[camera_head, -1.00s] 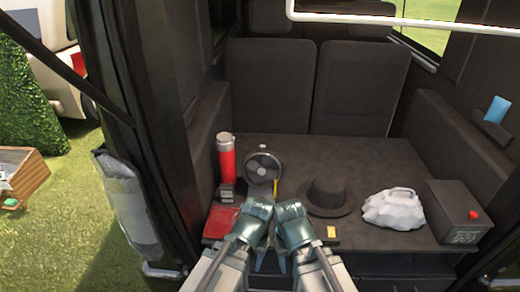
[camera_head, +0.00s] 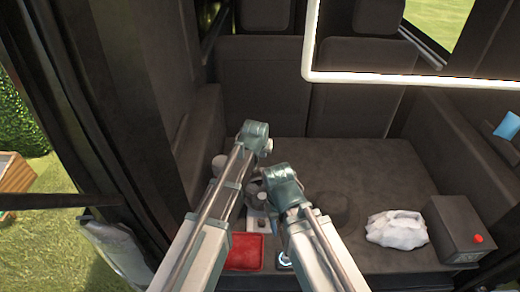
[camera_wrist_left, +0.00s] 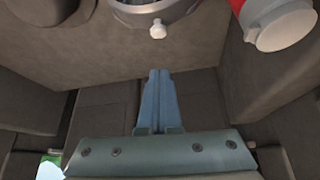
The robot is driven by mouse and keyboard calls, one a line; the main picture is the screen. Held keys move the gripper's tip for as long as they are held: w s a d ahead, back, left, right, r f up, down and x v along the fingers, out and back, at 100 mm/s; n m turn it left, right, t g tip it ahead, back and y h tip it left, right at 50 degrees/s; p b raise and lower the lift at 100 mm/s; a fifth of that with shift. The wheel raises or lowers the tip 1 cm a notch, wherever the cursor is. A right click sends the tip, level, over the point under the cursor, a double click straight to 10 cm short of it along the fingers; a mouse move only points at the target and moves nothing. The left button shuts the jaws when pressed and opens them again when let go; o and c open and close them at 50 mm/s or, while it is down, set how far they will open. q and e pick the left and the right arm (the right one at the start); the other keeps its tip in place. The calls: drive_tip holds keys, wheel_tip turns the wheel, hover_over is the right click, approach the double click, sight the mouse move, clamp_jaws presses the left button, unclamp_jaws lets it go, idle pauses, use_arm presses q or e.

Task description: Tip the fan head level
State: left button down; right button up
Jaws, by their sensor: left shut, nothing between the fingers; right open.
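The fan (camera_wrist_left: 155,10) shows at the top edge of the left wrist view as part of a round rim with a small pale knob (camera_wrist_left: 158,29). Most of its head is cut off there, so I cannot judge its tilt. In the head view the fan is mostly hidden behind my arms. My left gripper (camera_wrist_left: 158,75) is shut and empty, with its fingertips apart from the knob in that picture. In the head view my right gripper (camera_head: 279,181) is lower, by the fan's place. It is open, its fingers largely hidden.
A red flask with a pale cap (camera_wrist_left: 285,29) is beside the fan. A dark hat (camera_head: 336,205), a white bag (camera_head: 396,227) and a black box (camera_head: 455,225) are to the right. A white bar crosses above.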

use_arm(q)
drive_tip(key=shift+w+r, duration=0.15)
drive_tip(key=shift+w, duration=0.35)
drive_tip(key=b+x, duration=0.9)
drive_tip(key=x, duration=0.2)
drive_tip(key=s, duration=0.1)
drive_tip(key=s+r, duration=0.1)
drive_tip(key=s, duration=0.1)
drive_tip(key=s+p, duration=0.1)
drive_tip(key=shift+s+a+r, duration=0.25)
drive_tip(key=shift+a+r, duration=0.15)
drive_tip(key=shift+f, duration=0.1)
drive_tip(key=shift+w, duration=0.1)
